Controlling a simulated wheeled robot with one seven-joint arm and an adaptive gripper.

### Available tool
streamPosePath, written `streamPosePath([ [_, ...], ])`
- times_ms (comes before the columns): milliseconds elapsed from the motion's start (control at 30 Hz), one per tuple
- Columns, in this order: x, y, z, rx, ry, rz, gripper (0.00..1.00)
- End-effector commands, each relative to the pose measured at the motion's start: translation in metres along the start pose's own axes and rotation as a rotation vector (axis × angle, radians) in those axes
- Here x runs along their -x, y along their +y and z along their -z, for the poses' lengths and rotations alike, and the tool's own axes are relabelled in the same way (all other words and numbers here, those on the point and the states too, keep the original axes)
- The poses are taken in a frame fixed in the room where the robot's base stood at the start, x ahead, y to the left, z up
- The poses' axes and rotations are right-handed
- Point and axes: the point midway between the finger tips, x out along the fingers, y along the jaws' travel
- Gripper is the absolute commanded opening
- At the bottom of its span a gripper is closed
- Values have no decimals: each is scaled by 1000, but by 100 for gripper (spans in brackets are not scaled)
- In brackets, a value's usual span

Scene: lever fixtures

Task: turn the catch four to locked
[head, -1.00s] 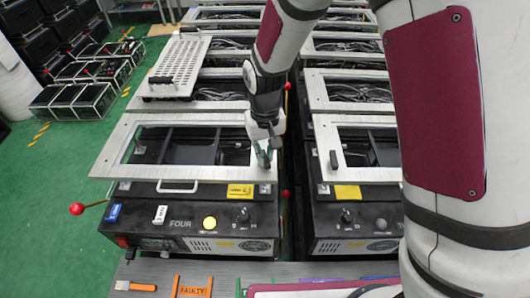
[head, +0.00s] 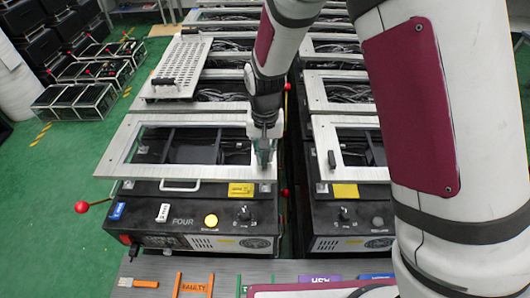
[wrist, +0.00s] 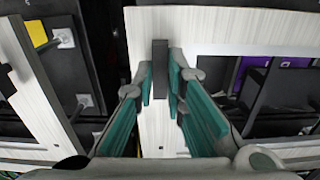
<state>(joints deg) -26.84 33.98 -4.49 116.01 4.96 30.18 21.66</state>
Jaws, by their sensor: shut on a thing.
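Unit four is the black box (head: 150,222) marked FOUR, with a pale rectangular frame (head: 125,150) lying over its top. Catch four is a small dark bar (wrist: 160,60) on the frame's right side. In the wrist view it stands between the tips of my green-padded fingers. My gripper (head: 265,158) points down at the right front corner of the frame and is shut on the catch; it also shows in the wrist view (wrist: 160,82). In the head view my gripper hides the catch.
A similar unit with its own dark catch (head: 332,160) stands close on the right, across a narrow gap. A red ball knob (head: 82,207) sticks out at left. An orange FAULTY label (head: 194,285) lies on the front ledge. Green floor is free at left.

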Motion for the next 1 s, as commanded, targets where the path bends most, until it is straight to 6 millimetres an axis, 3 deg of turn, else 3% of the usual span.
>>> streamPosePath([
  [100, 0, 0, 1, -3, 1, 1, 0],
  [133, 0, 0, 1, -3, 1, 1, 14],
  [200, 0, 0, 1, -2, 1, 1, 30],
  [233, 0, 0, 0, -2, 1, 1, 32],
  [533, 1, 0, 0, 0, 1, 1, 32],
  [667, 11, 0, 1, 0, 2, 2, 32],
  [1000, 76, -1, 1, 1, 5, 3, 32],
])
